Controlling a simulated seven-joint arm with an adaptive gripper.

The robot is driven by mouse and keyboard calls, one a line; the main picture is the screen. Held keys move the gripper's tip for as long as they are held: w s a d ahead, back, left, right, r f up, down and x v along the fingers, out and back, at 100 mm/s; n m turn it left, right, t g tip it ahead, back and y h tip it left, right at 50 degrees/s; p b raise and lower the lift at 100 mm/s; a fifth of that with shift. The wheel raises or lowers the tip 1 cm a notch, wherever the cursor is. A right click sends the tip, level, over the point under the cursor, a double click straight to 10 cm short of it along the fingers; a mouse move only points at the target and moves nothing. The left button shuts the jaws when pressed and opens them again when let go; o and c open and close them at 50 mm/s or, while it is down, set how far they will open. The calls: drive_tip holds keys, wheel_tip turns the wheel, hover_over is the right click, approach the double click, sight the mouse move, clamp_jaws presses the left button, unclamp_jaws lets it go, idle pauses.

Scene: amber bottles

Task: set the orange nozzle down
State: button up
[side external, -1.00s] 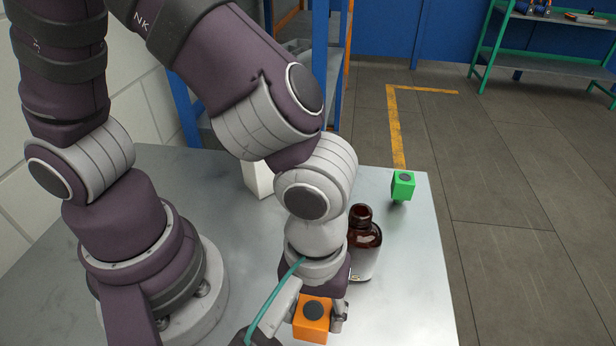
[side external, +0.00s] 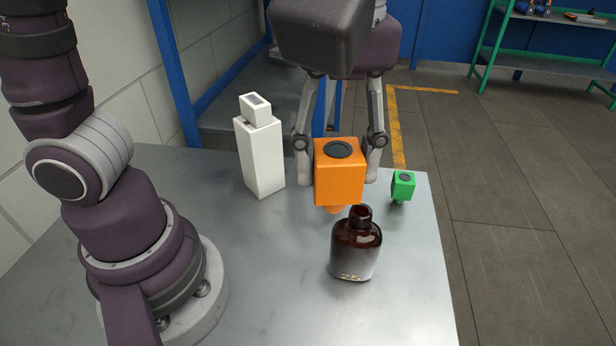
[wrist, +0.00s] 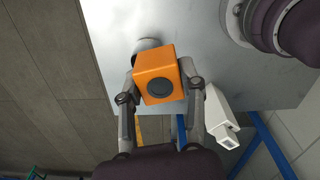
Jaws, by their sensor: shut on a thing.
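The orange nozzle (side external: 339,172) is a cube with a dark round spot on top and a short stub below. My gripper (side external: 340,165) is shut on it, one finger on each side, and holds it upright. In the side view it shows just above and behind the amber bottle (side external: 355,248), which stands open-necked on the table. In the wrist view the nozzle (wrist: 158,78) sits between both fingers. A grey rounded shape shows just beyond it there, mostly hidden. Whether the stub touches anything is hard to tell.
A white bottle with a block-shaped top (side external: 260,152) stands upright at the left. A small green nozzle (side external: 403,186) sits near the right edge of the metal table (side external: 290,290). The table's front middle is clear.

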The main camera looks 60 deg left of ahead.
drive_tip(key=w+a+n, duration=0.7)
drive_tip(key=a+n, duration=0.1)
drive_tip(key=a, duration=0.3)
drive_tip(key=a+n, duration=0.3)
drive_tip(key=a, duration=0.3)
drive_tip(key=s+a+n, duration=0.1)
drive_tip(key=a+n, duration=0.3)
drive_tip(key=a, duration=0.2)
drive_tip(key=s+a+n, duration=0.1)
drive_tip(key=a+n, duration=0.3)
drive_tip(key=a, duration=0.2)
drive_tip(key=shift+s+a, duration=0.1)
drive_tip(key=shift+a, duration=0.3)
drive_tip(key=s+a+n, duration=0.6)
drive_tip(key=a, duration=0.1)
drive_tip(key=shift+m, duration=0.3)
wheel_tip(320, 180, down, 21)
drive_tip(key=shift+r, duration=0.1)
drive_tip(key=o, duration=1.1)
drive_tip(key=shift+c, duration=0.2)
